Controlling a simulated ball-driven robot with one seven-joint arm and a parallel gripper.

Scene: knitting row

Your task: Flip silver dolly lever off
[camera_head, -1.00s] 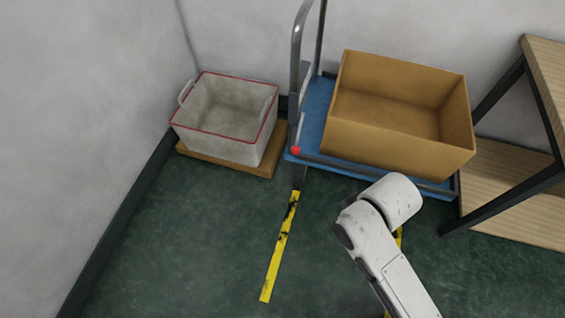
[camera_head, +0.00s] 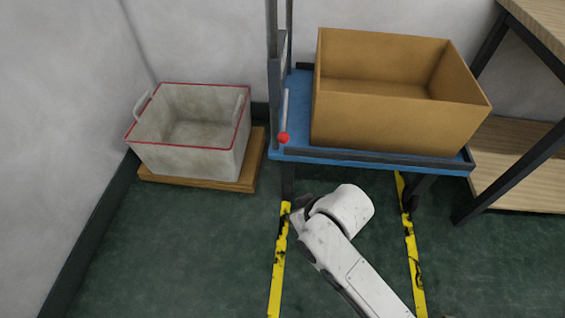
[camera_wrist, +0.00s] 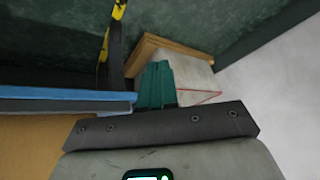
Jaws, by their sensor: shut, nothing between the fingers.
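The dolly has a blue deck (camera_head: 340,155) with a dark rim and an upright metal handle frame at its left end. Its silver lever (camera_head: 286,108) stands at the left front corner, roughly upright, with a red knob (camera_head: 284,138) at its lower end. In the wrist view the blue deck edge (camera_wrist: 70,103) lies left of my gripper (camera_wrist: 157,68), whose teal fingers are together and empty. The lever cannot be made out in that view. In the head view my white arm is in front of the dolly, and the fingers are not visible.
A cardboard box (camera_head: 390,122) sits on the dolly. Left of it a white red-rimmed bin (camera_head: 190,158) stands on a wooden board (camera_head: 245,183). A shelf with black legs (camera_head: 500,170) is at right. Yellow strips (camera_head: 276,270) mark the open green floor.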

